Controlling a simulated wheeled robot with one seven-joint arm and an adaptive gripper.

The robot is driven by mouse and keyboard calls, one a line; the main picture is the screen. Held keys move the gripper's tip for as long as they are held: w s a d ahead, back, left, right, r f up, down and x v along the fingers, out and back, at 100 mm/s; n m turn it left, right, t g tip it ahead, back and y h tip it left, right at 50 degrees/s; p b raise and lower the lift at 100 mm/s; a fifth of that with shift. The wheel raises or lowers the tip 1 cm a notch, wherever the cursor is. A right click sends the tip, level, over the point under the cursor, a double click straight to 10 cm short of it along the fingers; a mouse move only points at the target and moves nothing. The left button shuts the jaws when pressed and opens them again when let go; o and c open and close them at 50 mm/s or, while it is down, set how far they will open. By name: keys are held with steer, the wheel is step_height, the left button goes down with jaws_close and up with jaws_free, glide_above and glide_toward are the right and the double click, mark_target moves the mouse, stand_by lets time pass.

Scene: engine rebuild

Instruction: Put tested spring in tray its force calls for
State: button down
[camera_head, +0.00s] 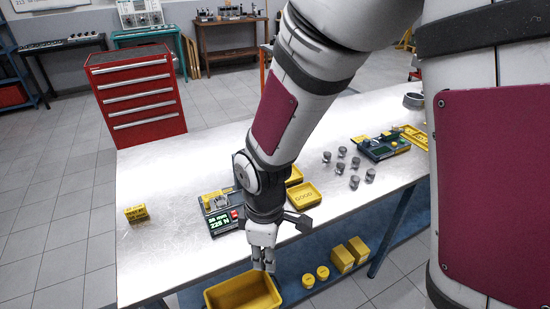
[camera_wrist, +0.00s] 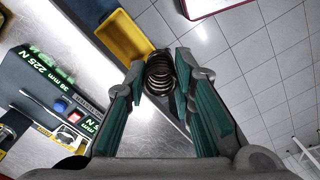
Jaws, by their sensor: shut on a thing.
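My gripper (camera_head: 263,262) points down near the bench's front edge, in front of the tester. In the wrist view its fingers (camera_wrist: 160,85) are closed around a dark coil spring (camera_wrist: 160,72). The spring cannot be made out in the head view. The spring tester (camera_head: 222,212) stands on the bench behind my gripper. Its green display (camera_wrist: 40,62) reads 225 N. A yellow tray marked GOOD (camera_head: 305,195) lies to the right of my arm. Another yellow tray (camera_head: 295,174) behind it is partly hidden by my arm.
An open yellow bin (camera_head: 243,292) sits low in front of the bench (camera_head: 165,262). A yellow block with lettering (camera_head: 136,213) is at the left. Several metal cups (camera_head: 355,181) and a green fixture (camera_head: 382,146) stand at the right. The bench's left part is largely clear.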

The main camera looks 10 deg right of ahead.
steer(key=w+d+f+m, duration=0.1)
steer(key=w+d+m, duration=0.3)
steer(key=w, duration=0.2)
steer(key=w+d+f+m, duration=0.1)
steer(key=w+d+m, duration=0.4)
steer(key=w, duration=0.2)
steer(key=w+d+f+m, duration=0.1)
steer(key=w+d+m, duration=0.3)
steer(key=w, duration=0.2)
steer(key=shift+w+d+m, duration=0.35)
steer(key=shift+w+m, duration=0.05)
